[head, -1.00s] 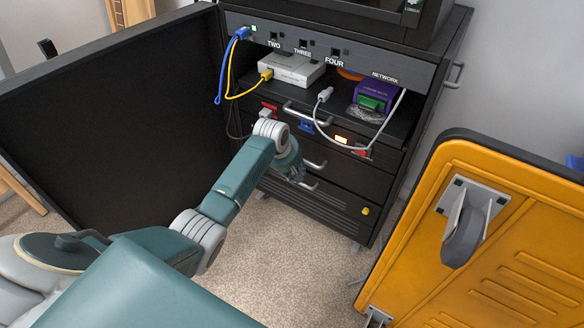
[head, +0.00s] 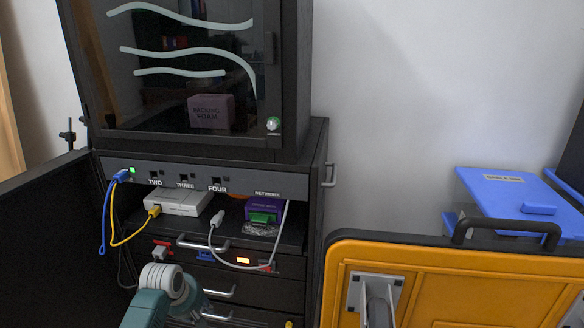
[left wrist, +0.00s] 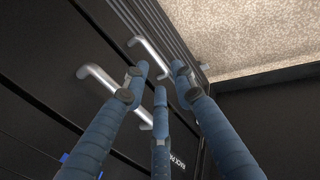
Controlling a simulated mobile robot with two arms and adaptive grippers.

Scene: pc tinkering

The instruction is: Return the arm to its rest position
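My left arm (head: 150,308) comes in at the bottom of the head view, in front of the rack's lower drawers. My left gripper (head: 196,303) is mostly hidden behind its own wrist there. In the left wrist view my left gripper (left wrist: 160,78) has its three blue fingers spread apart, with nothing held between them. Metal drawer handles (left wrist: 150,55) lie beyond the fingertips; I cannot tell if any finger touches one. My right arm and gripper are not in view.
The black rack (head: 318,200) stands ahead with its door (head: 40,225) open at left. Blue and yellow cables (head: 103,225) and a white cable (head: 287,225) hang at its front. An orange case (head: 450,285) and a blue box (head: 510,195) are at right. Carpet (left wrist: 245,35) is clear.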

